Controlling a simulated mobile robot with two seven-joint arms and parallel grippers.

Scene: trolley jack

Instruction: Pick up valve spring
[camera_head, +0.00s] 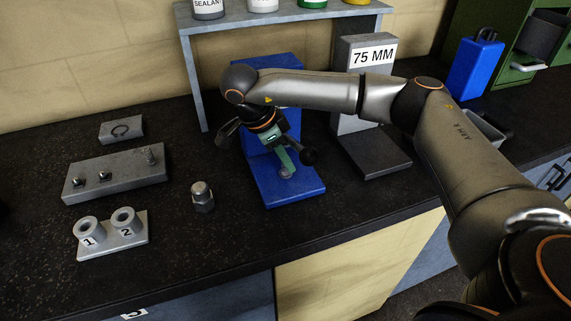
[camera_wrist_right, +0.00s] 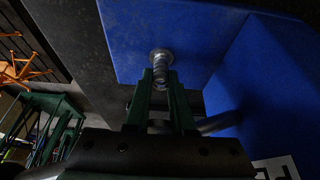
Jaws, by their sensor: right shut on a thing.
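My right gripper (camera_head: 286,168) reaches down over the base of a blue L-shaped stand (camera_head: 298,194). Its green fingers (camera_wrist_right: 160,94) are shut on the valve spring, a small grey coiled piece (camera_wrist_right: 160,70) that shows between the fingertips in the right wrist view. A round grey disc lies at the spring's far end, against or close to the blue surface; I cannot tell if they touch. In the head view the fingers and wrist hide most of the spring. My left gripper is not in view.
A grey stand labelled 75 MM (camera_head: 385,155) is to the right. To the left are a domed nut (camera_head: 202,197), a plate with two numbered cups (camera_head: 128,242), a grey block with pegs (camera_head: 115,184) and a small block (camera_head: 121,131). A shelf (camera_head: 193,70) stands behind.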

